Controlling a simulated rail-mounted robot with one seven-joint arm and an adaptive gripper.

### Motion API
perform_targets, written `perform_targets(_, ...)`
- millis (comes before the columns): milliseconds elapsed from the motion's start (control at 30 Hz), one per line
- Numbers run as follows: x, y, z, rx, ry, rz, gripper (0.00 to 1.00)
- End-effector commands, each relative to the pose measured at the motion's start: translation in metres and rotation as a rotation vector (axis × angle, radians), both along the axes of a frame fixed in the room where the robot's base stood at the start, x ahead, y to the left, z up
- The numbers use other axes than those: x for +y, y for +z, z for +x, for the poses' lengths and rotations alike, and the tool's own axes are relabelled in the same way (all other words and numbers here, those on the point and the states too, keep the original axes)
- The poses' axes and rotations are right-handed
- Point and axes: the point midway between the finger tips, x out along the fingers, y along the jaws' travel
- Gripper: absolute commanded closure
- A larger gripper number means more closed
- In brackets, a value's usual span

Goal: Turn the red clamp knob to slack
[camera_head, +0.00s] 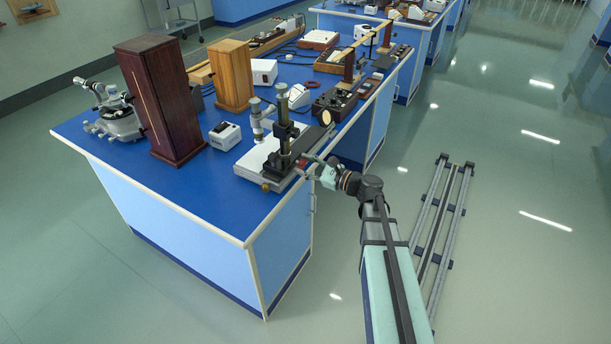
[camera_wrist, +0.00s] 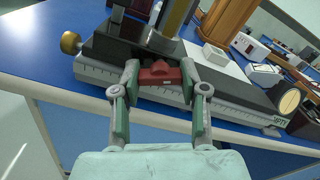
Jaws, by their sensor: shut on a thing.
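The red clamp knob (camera_wrist: 161,73) sits low on the front side of a black instrument base (camera_wrist: 225,92) that carries a scale along its edge. In the wrist view my gripper (camera_wrist: 160,82) has one finger on each side of the knob and is shut on it. The knob's ends are partly hidden by the fingertips. In the head view my gripper (camera_head: 308,168) reaches the right-hand side of the same instrument, a black upright column (camera_head: 284,140) with a white plate on its base. The knob is too small there to read its angle.
A brass knob (camera_wrist: 71,43) sticks out at the base's left end, and a round disc (camera_wrist: 289,102) stands at its right end. A dark wooden case (camera_head: 160,100), a lighter wooden case (camera_head: 232,75) and a white box (camera_head: 225,135) stand nearby. The blue bench top's front left (camera_head: 215,205) is clear.

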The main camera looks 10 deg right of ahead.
Motion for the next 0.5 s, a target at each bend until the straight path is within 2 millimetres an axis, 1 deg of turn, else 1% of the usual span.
perform_targets(33, 0.0004, -0.0068, 0.0000, -0.037, -0.001, -0.029, 0.92)
perform_targets(500, 0.0004, -0.0061, 0.0004, -0.364, -0.001, -0.333, 0.92)
